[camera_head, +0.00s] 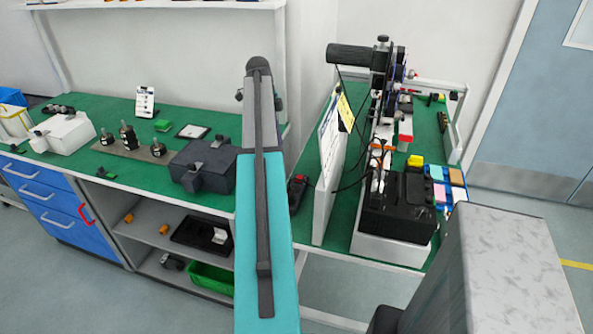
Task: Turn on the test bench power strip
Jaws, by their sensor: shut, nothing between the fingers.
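The right-hand green-topped bench (345,222) holds electrical gear and cables. I cannot make out a power strip for sure. A small black and red item (297,190) with a dark cable lies at this bench's left side, close to my arm. A red and white piece (405,129) stands farther back among the gear. My teal and dark arm rises through the middle of the view and hides part of the benches and wall. I do not see my gripper's fingers.
A white upright panel (330,165) with a yellow label stands on the right bench, beside a large black box (398,207). The left bench (105,160) carries a grey vise-like block (203,166) and fixtures. Blue drawers (45,200) stand below. Floor shows at lower left.

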